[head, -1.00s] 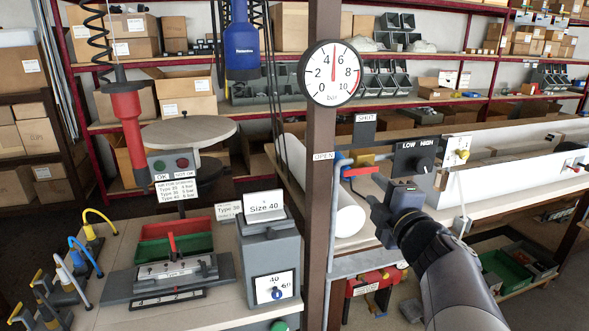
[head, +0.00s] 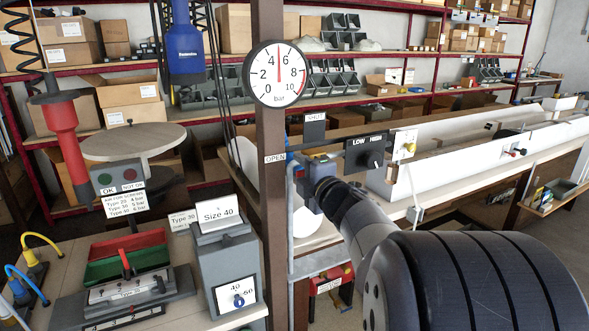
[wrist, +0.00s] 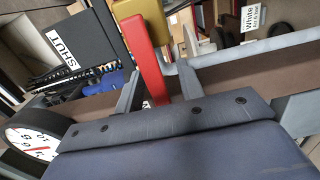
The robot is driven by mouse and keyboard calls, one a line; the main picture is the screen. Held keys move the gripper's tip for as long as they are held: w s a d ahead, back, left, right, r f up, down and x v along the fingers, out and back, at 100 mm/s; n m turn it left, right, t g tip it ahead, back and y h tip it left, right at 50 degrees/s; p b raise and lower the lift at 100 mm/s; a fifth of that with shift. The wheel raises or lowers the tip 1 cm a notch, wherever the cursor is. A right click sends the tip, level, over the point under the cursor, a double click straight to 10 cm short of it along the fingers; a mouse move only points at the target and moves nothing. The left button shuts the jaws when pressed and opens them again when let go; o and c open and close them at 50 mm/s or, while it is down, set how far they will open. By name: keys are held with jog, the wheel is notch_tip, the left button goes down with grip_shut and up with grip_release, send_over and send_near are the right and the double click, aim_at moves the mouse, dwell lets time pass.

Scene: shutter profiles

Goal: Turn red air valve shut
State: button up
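The red valve lever (wrist: 148,58) runs from a brass-coloured valve body (wrist: 155,20) down between the two fingers of my gripper (wrist: 160,80) in the wrist view. The fingers stand apart on either side of the lever, with a visible gap at least on the right. In the head view my gripper (head: 306,168) is at the valve beside the brown post and hides most of it. The SHUT sign (head: 315,117) is above the valve and the OPEN sign (head: 275,158) is on the post to the left. The SHUT sign also shows in the wrist view (wrist: 85,48).
The pressure gauge (head: 277,73) on the brown post (head: 271,200) points almost straight up, between 4 and 6. A dark LOW/HIGH switch box (head: 369,153) is close to the right of my gripper. A grey pipe (wrist: 240,55) passes near the fingers.

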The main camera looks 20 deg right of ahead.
jog(key=shift+w, duration=0.25)
grip_shut()
dwell(0.5)
